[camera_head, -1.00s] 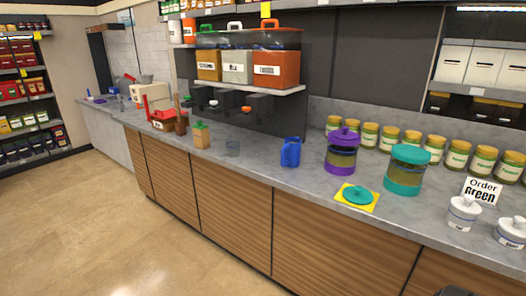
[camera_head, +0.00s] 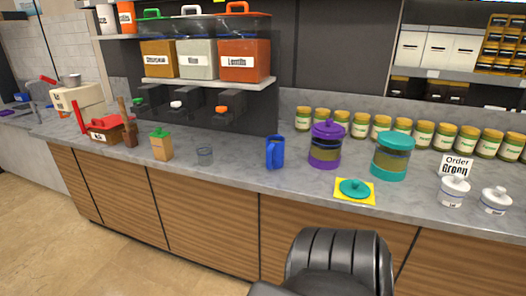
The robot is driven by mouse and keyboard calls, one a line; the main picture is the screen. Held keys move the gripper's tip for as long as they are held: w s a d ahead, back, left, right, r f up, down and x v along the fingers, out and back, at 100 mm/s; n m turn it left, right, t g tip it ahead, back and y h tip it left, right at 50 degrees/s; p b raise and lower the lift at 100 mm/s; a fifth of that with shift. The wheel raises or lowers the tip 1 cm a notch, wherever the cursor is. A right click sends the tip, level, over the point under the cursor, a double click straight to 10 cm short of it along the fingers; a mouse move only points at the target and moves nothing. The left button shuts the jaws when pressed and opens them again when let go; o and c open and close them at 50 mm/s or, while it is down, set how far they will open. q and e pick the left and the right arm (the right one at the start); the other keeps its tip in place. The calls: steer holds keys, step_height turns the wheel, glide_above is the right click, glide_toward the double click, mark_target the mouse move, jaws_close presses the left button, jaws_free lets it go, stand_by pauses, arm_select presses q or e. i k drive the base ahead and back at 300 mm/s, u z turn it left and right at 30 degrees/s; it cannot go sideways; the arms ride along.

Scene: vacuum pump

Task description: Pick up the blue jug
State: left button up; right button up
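The blue jug (camera_head: 275,152) stands upright on the grey counter (camera_head: 235,180), near its front edge, in the middle of the head view. Its handle side faces left toward the viewer. Neither of my grippers shows in this view, and nothing touches the jug.
A purple-lidded canister (camera_head: 325,146) and a teal-lidded canister (camera_head: 392,156) stand right of the jug. A teal lid (camera_head: 354,188) lies on a yellow mat in front. A dark ribbed shape (camera_head: 340,258) fills the lower middle, before the cabinets.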

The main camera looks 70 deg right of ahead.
mark_target(275, 144)
steer(key=z, duration=0.45)
steer(key=i, duration=0.7)
steer(key=z, duration=0.75)
